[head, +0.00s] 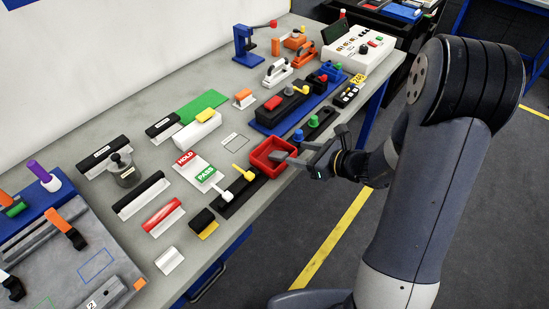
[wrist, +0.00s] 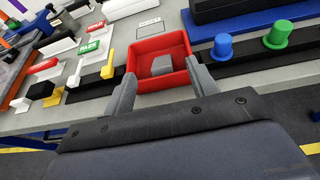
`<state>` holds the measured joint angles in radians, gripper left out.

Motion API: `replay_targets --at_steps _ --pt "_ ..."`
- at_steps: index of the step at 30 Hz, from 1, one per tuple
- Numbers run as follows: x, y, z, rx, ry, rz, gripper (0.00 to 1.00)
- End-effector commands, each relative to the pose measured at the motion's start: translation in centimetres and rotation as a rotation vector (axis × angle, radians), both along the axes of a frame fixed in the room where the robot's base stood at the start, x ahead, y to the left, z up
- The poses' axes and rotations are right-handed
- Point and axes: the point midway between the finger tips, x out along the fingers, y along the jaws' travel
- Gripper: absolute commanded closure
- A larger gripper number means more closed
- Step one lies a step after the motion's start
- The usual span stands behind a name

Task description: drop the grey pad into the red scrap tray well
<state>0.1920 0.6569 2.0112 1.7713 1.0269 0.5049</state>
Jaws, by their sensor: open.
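The red scrap tray (head: 259,152) sits near the front edge of the bench in the head view. It also shows in the wrist view (wrist: 148,86), just beyond my fingers. The grey pad (wrist: 161,64) is seen inside the tray well in the wrist view. My gripper (wrist: 162,85) is open, its two fingers apart at the tray's near side. In the head view my gripper (head: 296,158) reaches over the tray's right side. The pad is hard to tell from the fingers there.
A black strip with white and yellow levers (head: 237,190) stands left of the tray. Blue (head: 298,135) and green (head: 313,121) knobs stand to its right. HOLD and PASS blocks (head: 196,170) lie further left. A small marked outline (head: 235,141) on the bench behind is bare.

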Motion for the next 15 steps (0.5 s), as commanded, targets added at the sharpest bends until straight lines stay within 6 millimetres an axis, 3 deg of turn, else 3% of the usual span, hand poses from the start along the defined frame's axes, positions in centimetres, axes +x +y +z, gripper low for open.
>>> replay_targets --at_steps 6,15 --pt "-1.7 -2.5 1.3 0.000 -0.002 -0.004 0.45" --pt "-2.5 -3.4 1.7 0.000 0.000 0.001 0.45"
